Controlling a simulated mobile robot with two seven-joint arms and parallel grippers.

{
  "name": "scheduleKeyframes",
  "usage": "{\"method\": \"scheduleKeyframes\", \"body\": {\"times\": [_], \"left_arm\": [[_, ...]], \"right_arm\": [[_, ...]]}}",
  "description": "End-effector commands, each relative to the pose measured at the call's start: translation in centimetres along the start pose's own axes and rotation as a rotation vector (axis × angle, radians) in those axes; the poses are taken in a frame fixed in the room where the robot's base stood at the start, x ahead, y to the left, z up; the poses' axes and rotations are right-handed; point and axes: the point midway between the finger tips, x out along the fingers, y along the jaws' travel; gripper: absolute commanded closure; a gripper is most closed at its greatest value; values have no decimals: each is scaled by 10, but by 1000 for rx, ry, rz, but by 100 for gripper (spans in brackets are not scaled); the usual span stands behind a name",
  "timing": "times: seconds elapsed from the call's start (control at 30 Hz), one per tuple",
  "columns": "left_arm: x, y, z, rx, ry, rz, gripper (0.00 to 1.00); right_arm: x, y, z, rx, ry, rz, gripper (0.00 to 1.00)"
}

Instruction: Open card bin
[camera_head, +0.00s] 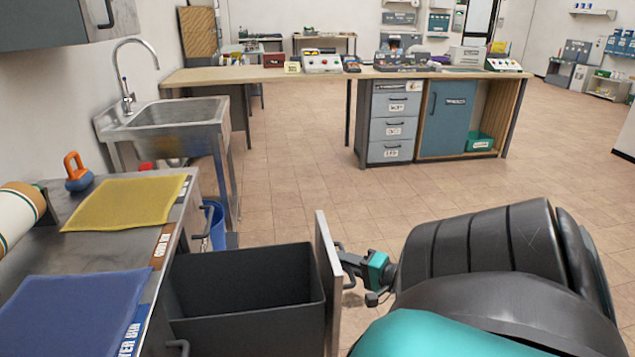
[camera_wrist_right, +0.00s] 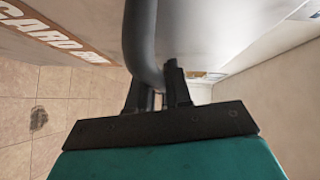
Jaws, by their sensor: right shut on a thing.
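The card bin (camera_head: 245,262) is a dark grey, open-topped box pulled out from under the left counter. Its inside looks empty. Its light front panel (camera_head: 328,280) stands upright at the bin's right end. My right gripper (camera_head: 352,270) is at the outer side of this panel. In the right wrist view, the fingers (camera_wrist_right: 158,92) are shut on the dark curved handle (camera_wrist_right: 143,45). My left gripper is not in view.
The metal counter (camera_head: 60,245) carries a yellow mat (camera_head: 125,202), a blue mat (camera_head: 70,315) and an orange-and-blue kettlebell-like object (camera_head: 77,172). A sink (camera_head: 165,115) and blue bucket (camera_head: 212,225) stand beyond. Open tiled floor (camera_head: 300,190) lies before the far workbench (camera_head: 300,72).

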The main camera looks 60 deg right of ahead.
Motion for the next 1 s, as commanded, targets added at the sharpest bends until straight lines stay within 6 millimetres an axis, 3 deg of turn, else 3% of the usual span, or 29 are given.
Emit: {"method": "scheduleKeyframes", "body": {"times": [0.1,0.3,0.77,0.8,1.0], "left_arm": [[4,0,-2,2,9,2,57],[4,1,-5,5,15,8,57],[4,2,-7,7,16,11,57],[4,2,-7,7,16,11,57],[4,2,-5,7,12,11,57]], "right_arm": [[-16,6,-16,-4,-1,2,100],[-31,10,-31,-2,-2,0,100],[-34,10,-34,0,-3,-1,100],[-34,10,-34,0,-3,-1,79],[-34,10,-34,0,-2,-1,61]]}}
